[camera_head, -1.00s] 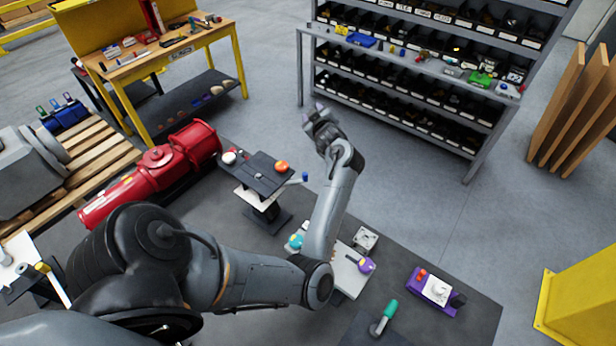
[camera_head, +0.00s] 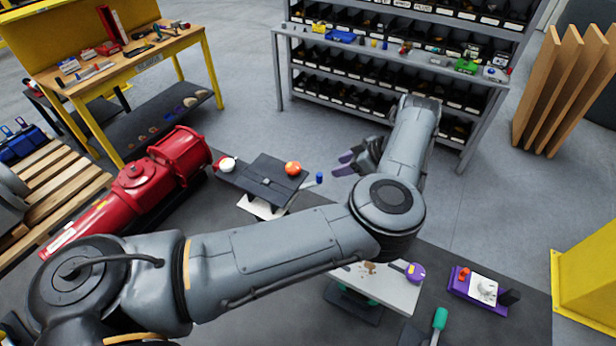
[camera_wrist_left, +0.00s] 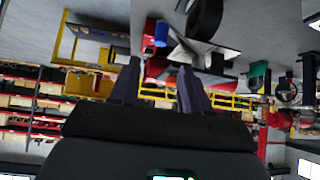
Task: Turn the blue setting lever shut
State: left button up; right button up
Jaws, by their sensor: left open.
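The blue setting lever shows its blue end (camera_head: 319,178) at the right side of a dark panel unit (camera_head: 262,182), which has an orange knob and a white knob. My left gripper (camera_head: 342,163) is just right of the blue end and points left at it, with a small gap. In the left wrist view its two fingers (camera_wrist_left: 160,66) are apart with nothing between them. The blue end (camera_wrist_left: 161,33) shows there beyond the fingertips, roughly in line with the gap. The rest of the lever is hard to make out. My right gripper is not in view.
A red actuator body (camera_head: 133,188) lies left of the panel. A white plate with a purple knob (camera_head: 414,272), a purple-based unit (camera_head: 478,289) and a green-handled tool (camera_head: 439,318) are at the lower right. A bin shelf (camera_head: 400,55) stands behind.

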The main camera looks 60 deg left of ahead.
aim_at(320, 174)
pick_arm(q)
jog(key=p+x, duration=0.2)
jog(key=x, duration=0.7)
jog(key=shift+p, duration=0.35)
jog(key=shift+s+a+f, duration=0.25)
jog(key=shift+a+f, duration=0.1)
jog(key=shift+f, duration=0.2)
grip_shut()
